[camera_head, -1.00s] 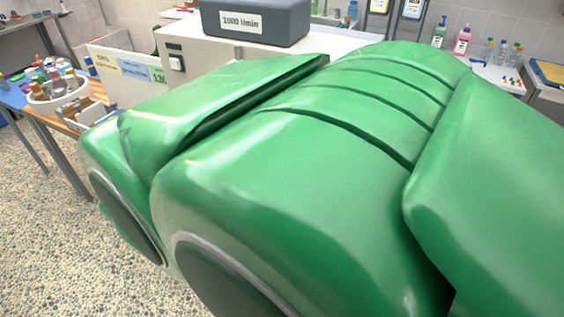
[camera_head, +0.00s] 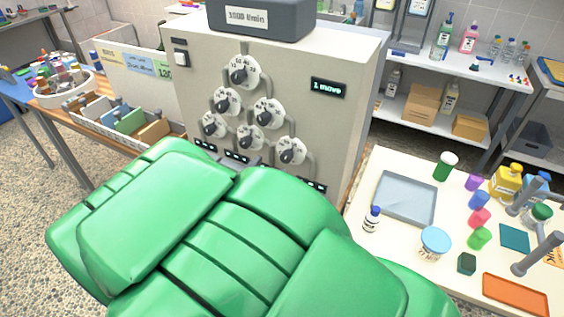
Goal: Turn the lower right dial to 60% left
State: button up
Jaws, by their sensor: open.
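The lower right dial (camera_head: 291,151) is a white round scale with a dark knob on the front of a beige cabinet (camera_head: 350,125). It sits at the right end of the lowest row of dials. Its marks and pointer are too small to read surely. My large green arm fills the lower part of the view, just below the dials, and covers the lower cabinet front. My gripper is not visible; the arm may hide it.
Several similar dials, including the top dial (camera_head: 244,72), share the panel, joined by grey pipes. A small display (camera_head: 327,87) reads "1 move". A grey box (camera_head: 262,18) stands on top. A cluttered table (camera_head: 390,270) is at right, a wooden bench at left.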

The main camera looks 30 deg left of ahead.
aim_at(284, 159)
jog(key=shift+w+d+f, duration=0.1)
jog(key=shift+w+f, duration=0.45)
jog(key=shift+w, duration=0.75)
jog(key=shift+w+a+f, duration=0.1)
jog(key=shift+w+f, duration=0.5)
jog(key=shift+w, duration=0.75)
jog(key=shift+w+d+f, duration=0.1)
jog(key=shift+w+f, duration=0.45)
jog(key=shift+w, duration=0.75)
jog(key=c, duration=1)
jog(key=shift+c, duration=0.2)
jog(key=shift+n, duration=0.3)
jog(key=n, duration=0.3)
jog(key=shift+r+n, duration=0.1)
jog(key=shift+n, duration=2.1)
